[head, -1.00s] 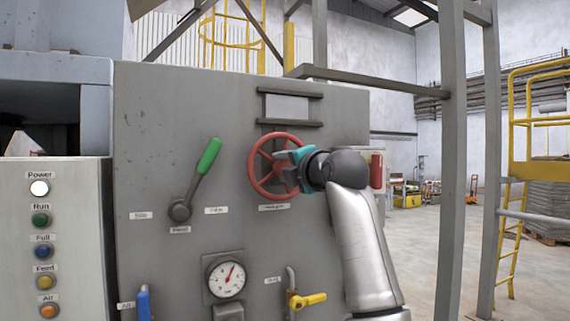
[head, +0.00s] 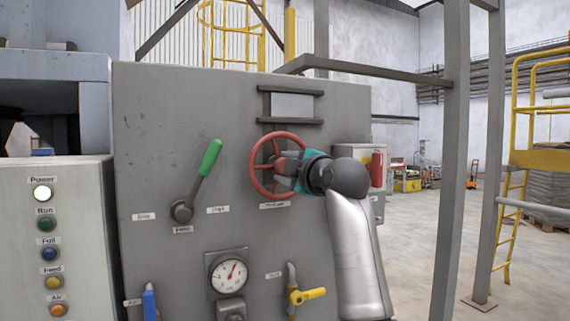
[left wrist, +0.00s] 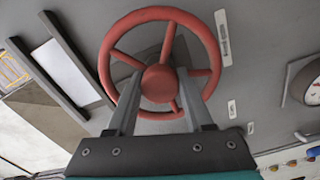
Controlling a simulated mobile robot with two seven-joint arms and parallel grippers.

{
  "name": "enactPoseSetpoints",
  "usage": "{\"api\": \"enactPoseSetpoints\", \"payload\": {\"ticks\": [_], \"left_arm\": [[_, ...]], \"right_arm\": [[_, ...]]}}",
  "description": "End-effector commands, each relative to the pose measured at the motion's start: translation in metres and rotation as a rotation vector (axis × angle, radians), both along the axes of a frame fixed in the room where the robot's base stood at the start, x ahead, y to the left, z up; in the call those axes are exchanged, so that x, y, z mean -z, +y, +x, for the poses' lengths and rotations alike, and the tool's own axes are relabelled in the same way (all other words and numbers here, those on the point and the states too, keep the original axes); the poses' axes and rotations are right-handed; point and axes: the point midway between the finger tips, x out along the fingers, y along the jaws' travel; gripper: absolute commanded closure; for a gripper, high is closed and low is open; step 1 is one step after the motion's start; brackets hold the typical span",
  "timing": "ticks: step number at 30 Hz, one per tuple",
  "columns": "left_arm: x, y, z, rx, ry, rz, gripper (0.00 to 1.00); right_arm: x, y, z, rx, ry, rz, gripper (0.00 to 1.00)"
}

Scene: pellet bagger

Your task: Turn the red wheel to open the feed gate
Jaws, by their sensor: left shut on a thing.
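The red wheel (head: 256,158) is mounted upright on the grey panel, right of the green-handled lever. In the left wrist view the wheel (left wrist: 207,43) fills the middle, with its round hub and several spokes facing me. My left gripper (head: 285,173) is at the right part of the wheel, shut on it. In the left wrist view the two fingers (left wrist: 158,103) reach to the wheel's near side, around the hub and a spoke. The exact contact is partly hidden by the fingers. A small label sits under the wheel. My right gripper is not in view.
The green-handled lever (head: 209,158) stands left of the wheel. A pressure gauge (head: 228,273) and a yellow valve handle (head: 312,295) are below. A button panel (head: 75,230) is at far left. A grey post (head: 452,150) stands to the right, with open floor behind.

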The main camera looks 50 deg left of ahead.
Motion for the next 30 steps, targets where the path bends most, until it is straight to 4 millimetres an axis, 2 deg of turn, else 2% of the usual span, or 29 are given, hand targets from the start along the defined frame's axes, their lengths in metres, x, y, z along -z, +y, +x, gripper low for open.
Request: {"api": "enactPoseSetpoints", "payload": {"ticks": [14, 15, 22, 30], "left_arm": [[0.0008, 0.0000, 0.0002, 0.001, 0.014, 0.003, 1.00], [0.0008, 0.0000, 0.0002, 0.001, 0.014, 0.003, 0.45], [0.0005, -0.0002, 0.0002, 0.001, 0.013, 0.002, 0.19], [0.0003, -0.0015, 0.0000, 0.001, 0.012, 0.003, 0.19]], "right_arm": [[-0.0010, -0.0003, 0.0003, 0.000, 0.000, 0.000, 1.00], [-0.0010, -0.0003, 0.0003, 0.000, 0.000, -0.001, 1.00], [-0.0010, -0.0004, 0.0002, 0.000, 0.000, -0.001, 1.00], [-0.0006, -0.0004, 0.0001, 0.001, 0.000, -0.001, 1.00]]}}
